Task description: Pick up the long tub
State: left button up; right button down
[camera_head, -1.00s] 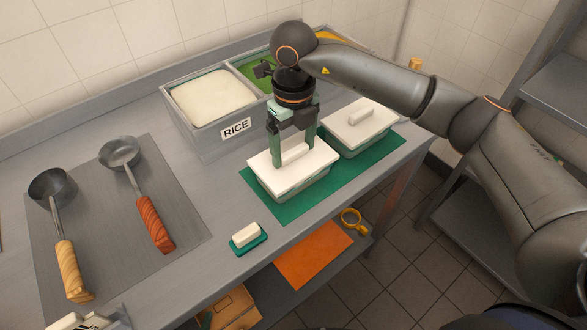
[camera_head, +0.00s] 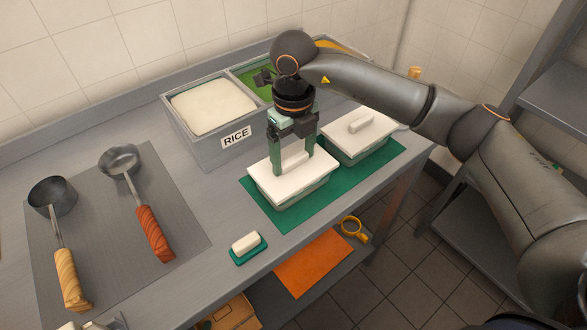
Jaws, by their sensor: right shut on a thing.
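Two pale tubs with white lids and raised lid handles sit on a green mat (camera_head: 283,221). The near tub (camera_head: 299,198) is at the left, and the other tub (camera_head: 357,146) is behind it to the right. I cannot tell for sure which one is the long tub. My right gripper (camera_head: 292,169) points down over the near tub, shut on its lid handle (camera_head: 294,162), one finger at each end. The near tub appears to rest on the mat.
A bin labelled RICE (camera_head: 213,105) stands behind the near tub. Two ladles (camera_head: 140,205) (camera_head: 61,240) lie on a grey mat (camera_head: 105,230) at the left. A small white block (camera_head: 246,243) sits on a green base in front. A shelf with an orange sheet (camera_head: 312,263) is below the counter.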

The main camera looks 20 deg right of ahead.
jog(key=shift+r, duration=0.1)
jog(key=r, duration=0.3)
jog(key=shift+s+r, duration=0.2)
jog(key=shift+r, duration=0.05)
jog(key=s+d+r+b, duration=0.1)
jog(key=s+d+r, duration=0.1)
jog(key=s+r, duration=0.2)
jog(key=s+d+r, duration=0.2)
jog(key=s+r, duration=0.3)
jog(key=s, duration=0.4)
jog(key=shift+d+r+b, duration=0.15)
jog(key=shift+d+b, duration=0.1)
jog(key=shift+b, duration=0.15)
jog(key=shift+r, duration=0.15)
notch_tip(320, 180, up, 5)
jog(key=p, duration=0.4)
jog(key=shift+f, duration=0.25)
